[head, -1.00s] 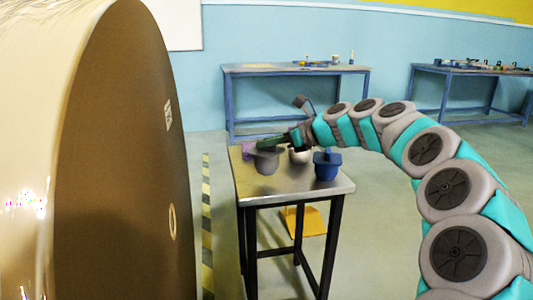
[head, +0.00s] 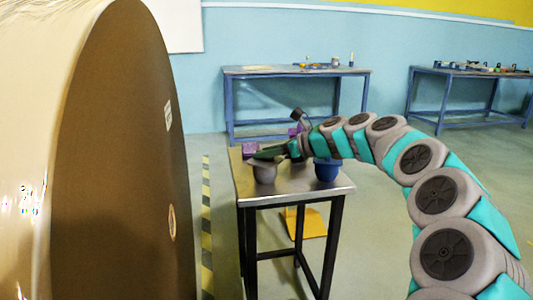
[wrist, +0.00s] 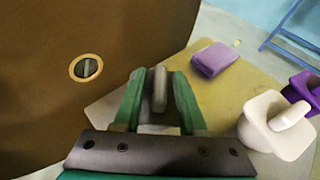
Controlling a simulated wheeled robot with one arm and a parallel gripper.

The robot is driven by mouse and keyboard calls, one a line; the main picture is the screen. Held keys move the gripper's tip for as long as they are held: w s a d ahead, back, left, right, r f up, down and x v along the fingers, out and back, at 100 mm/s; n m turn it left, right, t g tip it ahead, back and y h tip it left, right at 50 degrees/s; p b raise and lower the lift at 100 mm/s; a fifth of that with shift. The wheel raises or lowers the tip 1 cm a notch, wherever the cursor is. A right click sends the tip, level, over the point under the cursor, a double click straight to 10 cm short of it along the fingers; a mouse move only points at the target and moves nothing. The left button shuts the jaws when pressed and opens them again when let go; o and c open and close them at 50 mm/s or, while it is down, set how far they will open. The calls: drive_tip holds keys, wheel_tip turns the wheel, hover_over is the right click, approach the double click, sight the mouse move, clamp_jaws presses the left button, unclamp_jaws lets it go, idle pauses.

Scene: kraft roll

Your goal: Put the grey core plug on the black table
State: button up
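The grey core plug (head: 264,173) stands on the near left part of the metal-topped table in the head view. My gripper (head: 262,156) is at its top, partly covering it. In the wrist view the plug's grey handle (wrist: 158,90) is between my two green fingers (wrist: 160,85), with a narrow gap on each side. The fingers look open around the handle, not closed on it. The plug's body is mostly hidden in the wrist view. I cannot tell which table is meant by the black table; the metal-topped table (head: 300,188) has black legs.
A blue plug (head: 327,170) stands to the right of the grey one. A white plug (wrist: 272,126), a purple plug (wrist: 300,88) and a purple block (wrist: 213,59) are close by. The big roll (head: 120,160) rises at left. Blue-legged tables (head: 290,70) stand behind.

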drive_tip(key=shift+o, duration=0.4)
drive_tip(key=v, duration=1.2)
drive_tip(key=shift+p, duration=0.4)
drive_tip(key=s+a+f+n+g+h, duration=0.2)
drive_tip(key=s+f+n, duration=0.3)
drive_tip(key=s, duration=0.5)
drive_tip(key=s+a+f+n+g+h, duration=0.2)
drive_tip(key=s+a+f+n, duration=0.1)
drive_tip(key=s+n, duration=0.55)
drive_tip(key=s+d+f+n+g+h, duration=0.1)
drive_tip(key=s+d+f+n+h, duration=0.1)
drive_tip(key=s+d+f, duration=0.3)
drive_tip(key=s+d+f+n+g+h, duration=0.2)
drive_tip(key=s+d+f+n, duration=0.3)
drive_tip(key=s, duration=0.9)
drive_tip(key=s+d+f+n+g+h, duration=0.1)
drive_tip(key=s+d+f+n+h, duration=0.2)
drive_tip(key=s, duration=0.6)
wheel_tip(320, 180, down, 3)
drive_tip(key=d, duration=0.2)
drive_tip(key=shift+s+d+f+h, duration=0.2)
drive_tip(key=shift+s+d+h, duration=0.1)
drive_tip(key=shift+d+h, duration=0.1)
